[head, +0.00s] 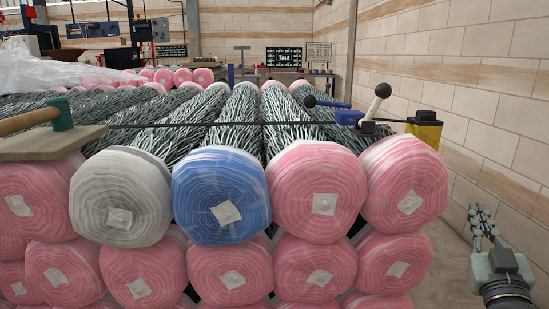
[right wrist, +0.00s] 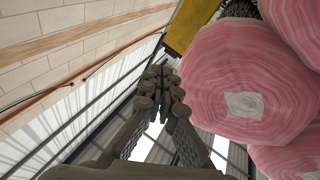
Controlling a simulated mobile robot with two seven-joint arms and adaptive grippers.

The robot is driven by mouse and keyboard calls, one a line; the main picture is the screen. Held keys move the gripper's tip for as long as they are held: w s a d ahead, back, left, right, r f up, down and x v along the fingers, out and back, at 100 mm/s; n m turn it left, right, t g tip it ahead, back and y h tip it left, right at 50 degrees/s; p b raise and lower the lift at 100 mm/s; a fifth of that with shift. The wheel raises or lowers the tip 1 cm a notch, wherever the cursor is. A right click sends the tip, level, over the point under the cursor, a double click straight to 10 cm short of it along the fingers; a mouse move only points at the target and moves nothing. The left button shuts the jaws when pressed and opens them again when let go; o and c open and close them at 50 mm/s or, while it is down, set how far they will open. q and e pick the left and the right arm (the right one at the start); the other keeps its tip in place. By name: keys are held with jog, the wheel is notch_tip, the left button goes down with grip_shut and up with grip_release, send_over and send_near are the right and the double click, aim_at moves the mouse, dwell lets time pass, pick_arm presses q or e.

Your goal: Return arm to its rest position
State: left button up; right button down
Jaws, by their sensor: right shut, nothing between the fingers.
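My right gripper (head: 482,226) is at the lower right of the head view, to the right of the stacked rolls and apart from them. Its fingers are together with nothing between them. In the right wrist view the shut fingers (right wrist: 162,85) point away from the camera, beside a large pink roll (right wrist: 235,85). My left gripper does not show in either view.
Pink rolls (head: 316,190), a white roll (head: 120,200) and a blue roll (head: 222,195) are stacked in front. A mallet (head: 60,112) rests on a board at left. A brick wall (head: 480,90) stands at right.

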jog(key=s+a+f+g, duration=0.1)
jog(key=s+f+g, duration=0.15)
jog(key=f, duration=0.65)
jog(key=s+a+f+g+y, duration=0.1)
jog(key=f+g, duration=0.3)
jog(key=f, duration=0.4)
jog(key=s+a+f+g, duration=0.1)
jog(key=s+f+g, duration=0.15)
jog(key=f, duration=0.65)
jog(key=s+a+f+n+g+y, duration=0.1)
jog(key=s+a+f+g, duration=0.3)
jog(key=s+f, duration=0.5)
jog(key=s+a+f+n+g+y, duration=0.1)
jog(key=s+a+f+g+y, duration=0.2)
jog(key=s+a+f, duration=0.4)
notch_tip(320, 180, down, 3)
jog(key=shift+s+r+n+g, duration=0.1)
jog(key=shift+s+n+g, duration=0.2)
jog(key=shift+s+g, duration=0.55)
jog(key=shift+s+d, duration=0.1)
